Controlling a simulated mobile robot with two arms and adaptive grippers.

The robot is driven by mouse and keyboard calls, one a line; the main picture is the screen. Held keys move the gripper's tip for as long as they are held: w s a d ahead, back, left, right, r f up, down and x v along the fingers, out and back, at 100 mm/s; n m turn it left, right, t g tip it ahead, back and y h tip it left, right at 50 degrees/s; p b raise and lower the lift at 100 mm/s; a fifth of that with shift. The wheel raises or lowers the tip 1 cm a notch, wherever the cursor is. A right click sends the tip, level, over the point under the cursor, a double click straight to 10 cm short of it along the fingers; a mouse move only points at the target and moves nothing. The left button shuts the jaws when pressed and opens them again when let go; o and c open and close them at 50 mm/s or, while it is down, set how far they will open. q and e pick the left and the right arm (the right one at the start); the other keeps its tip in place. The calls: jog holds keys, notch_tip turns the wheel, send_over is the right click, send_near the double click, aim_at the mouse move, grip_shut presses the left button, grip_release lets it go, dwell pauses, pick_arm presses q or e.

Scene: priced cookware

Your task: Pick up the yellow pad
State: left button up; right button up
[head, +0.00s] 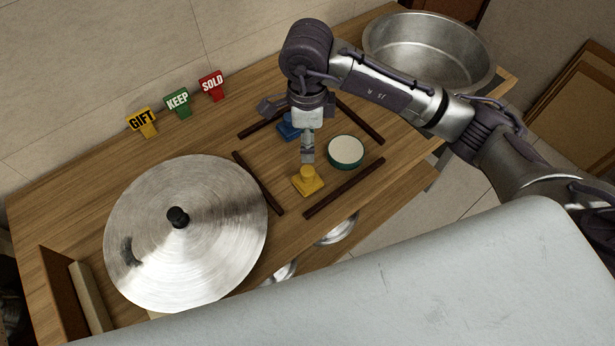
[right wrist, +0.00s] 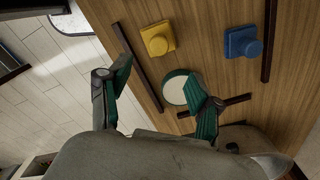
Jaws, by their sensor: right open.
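The yellow pad (head: 308,183) is a small square block with a round knob on top. It lies flat on the wooden table, and it also shows in the right wrist view (right wrist: 157,39). My right gripper (head: 307,158) points down just behind the yellow pad in the head view. In the right wrist view the right gripper (right wrist: 160,80) has its two green-lined fingers spread apart with nothing between them that it holds. My left gripper is in neither view.
A blue pad (head: 287,128) is behind the gripper and a green-rimmed white round tin (head: 346,151) is to its right. Dark wooden strips (head: 345,188) border this area. A large metal lid (head: 205,225) lies left, a metal pan (head: 430,50) back right. GIFT, KEEP and SOLD signs (head: 178,101) stand behind.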

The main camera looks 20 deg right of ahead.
aim_at(308, 169)
notch_tip(308, 169, down, 7)
jog(key=shift+s+f+p, duration=0.1)
jog(key=shift+p, duration=0.45)
notch_tip(308, 169, down, 5)
jog(key=shift+r+p, duration=0.15)
jog(key=shift+p, duration=0.9)
jog(key=shift+f, duration=0.4)
grip_shut()
jog(key=shift+r, duration=0.1)
jog(key=shift+r+b, duration=0.35)
jog(key=shift+r, duration=0.25)
notch_tip(308, 169, up, 3)
jog(key=shift+f+b, duration=0.1)
jog(key=shift+b, duration=0.45)
jog(key=s+d+r+b, duration=0.2)
jog(key=s+r, duration=0.5)
jog(key=s, duration=0.4)
jog(key=shift+s+d, duration=0.2)
jog(key=shift+d, duration=0.05)
